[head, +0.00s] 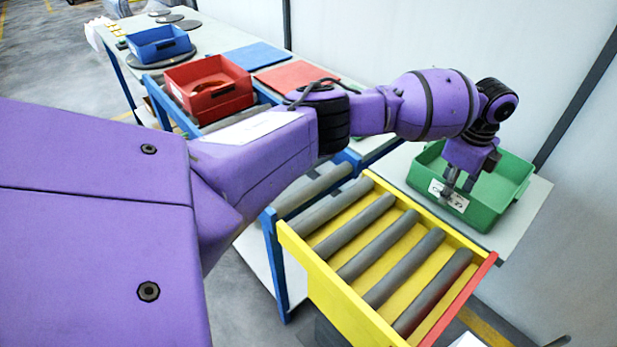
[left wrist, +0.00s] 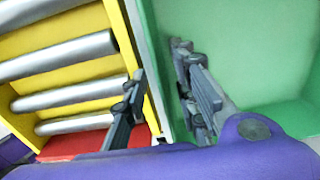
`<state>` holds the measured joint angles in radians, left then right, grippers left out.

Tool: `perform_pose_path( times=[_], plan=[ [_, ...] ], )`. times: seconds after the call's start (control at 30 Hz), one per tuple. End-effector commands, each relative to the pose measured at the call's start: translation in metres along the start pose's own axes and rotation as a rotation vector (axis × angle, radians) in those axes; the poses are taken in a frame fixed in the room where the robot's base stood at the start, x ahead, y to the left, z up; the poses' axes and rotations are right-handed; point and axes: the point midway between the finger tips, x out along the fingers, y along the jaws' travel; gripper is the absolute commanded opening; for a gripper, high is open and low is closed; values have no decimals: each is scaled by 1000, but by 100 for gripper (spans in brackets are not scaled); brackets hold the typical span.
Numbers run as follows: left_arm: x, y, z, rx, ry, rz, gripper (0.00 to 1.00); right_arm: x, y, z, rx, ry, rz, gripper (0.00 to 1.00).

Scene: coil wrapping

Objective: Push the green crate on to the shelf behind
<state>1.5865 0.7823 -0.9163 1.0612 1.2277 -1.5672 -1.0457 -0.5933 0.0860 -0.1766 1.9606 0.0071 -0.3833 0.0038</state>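The green crate (head: 498,209) stands upright on the pale grey shelf (head: 533,205) behind the yellow roller tray, with a white label on its near wall. My left gripper (head: 459,188) points down at that near wall. In the left wrist view the left gripper (left wrist: 157,85) has its fingers apart, one outside the crate and one inside, with the green wall (left wrist: 153,60) between them. I see a gap between the fingers and cannot tell whether either touches the wall. The right gripper is not in view.
The yellow roller tray (head: 346,281), with grey rollers and a red end, is empty in front of the shelf. A red crate (head: 208,98) and a blue crate (head: 158,47) stand farther back left. A wall rises behind the shelf.

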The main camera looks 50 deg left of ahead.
Motion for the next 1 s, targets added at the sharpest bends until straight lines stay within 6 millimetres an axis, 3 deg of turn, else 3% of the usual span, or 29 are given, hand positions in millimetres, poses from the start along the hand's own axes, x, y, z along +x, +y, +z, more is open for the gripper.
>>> perform_pose_path(
  times=[0.17,0.4,0.6,1.0],
  plan=[
    [-21,-1,0,0,1,-4,27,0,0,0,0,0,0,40],
    [-74,-1,0,0,1,-6,27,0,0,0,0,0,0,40],
    [-107,-1,0,0,1,-5,27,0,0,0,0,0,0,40],
    [-120,0,0,0,1,-3,27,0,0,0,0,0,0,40]
  ],
)
